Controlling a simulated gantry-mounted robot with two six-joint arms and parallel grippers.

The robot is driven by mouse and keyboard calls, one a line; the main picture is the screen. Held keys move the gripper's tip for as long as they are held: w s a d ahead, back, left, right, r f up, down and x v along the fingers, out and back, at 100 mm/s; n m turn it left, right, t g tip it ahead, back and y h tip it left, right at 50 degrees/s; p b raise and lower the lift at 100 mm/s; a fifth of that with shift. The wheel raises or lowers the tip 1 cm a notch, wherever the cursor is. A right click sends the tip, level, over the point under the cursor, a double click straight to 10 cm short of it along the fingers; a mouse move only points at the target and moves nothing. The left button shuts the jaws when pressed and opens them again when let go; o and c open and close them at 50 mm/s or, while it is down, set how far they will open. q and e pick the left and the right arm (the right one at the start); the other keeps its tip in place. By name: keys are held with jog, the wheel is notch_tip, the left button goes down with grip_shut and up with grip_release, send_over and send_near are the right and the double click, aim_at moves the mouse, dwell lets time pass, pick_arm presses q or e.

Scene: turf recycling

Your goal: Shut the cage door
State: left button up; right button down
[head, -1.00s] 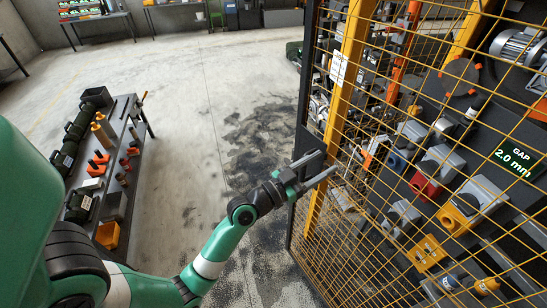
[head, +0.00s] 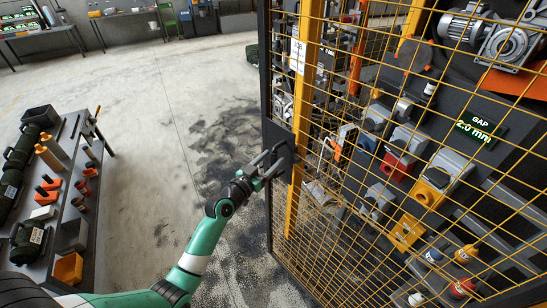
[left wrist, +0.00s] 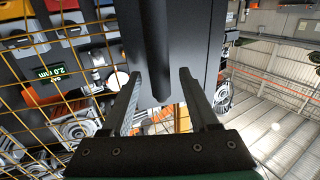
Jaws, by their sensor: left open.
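The cage door (head: 268,212) is a dark frame with yellow wire mesh in the right half of the head view. A dark plate with a handle (head: 282,148) sits on its near-vertical frame edge. My left gripper (head: 270,164) is open at this plate. In the left wrist view, its two fingers (left wrist: 160,78) lie on either side of a dark vertical handle bar (left wrist: 155,45), with the flat dark plate (left wrist: 198,40) behind. I cannot tell whether a finger touches the bar. My right gripper is not in view.
Behind the mesh are a yellow post (head: 304,90), grey machine parts and a "GAP 2.0 mm" display (head: 480,130). A low bench (head: 88,165) with tools and orange bins stands at the left. The stained concrete floor (head: 170,120) between is clear.

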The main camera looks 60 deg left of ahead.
pick_arm(q)
jog(key=shift+x, duration=0.8)
jog(key=shift+c, duration=0.2)
grip_shut()
dwell(0.7)
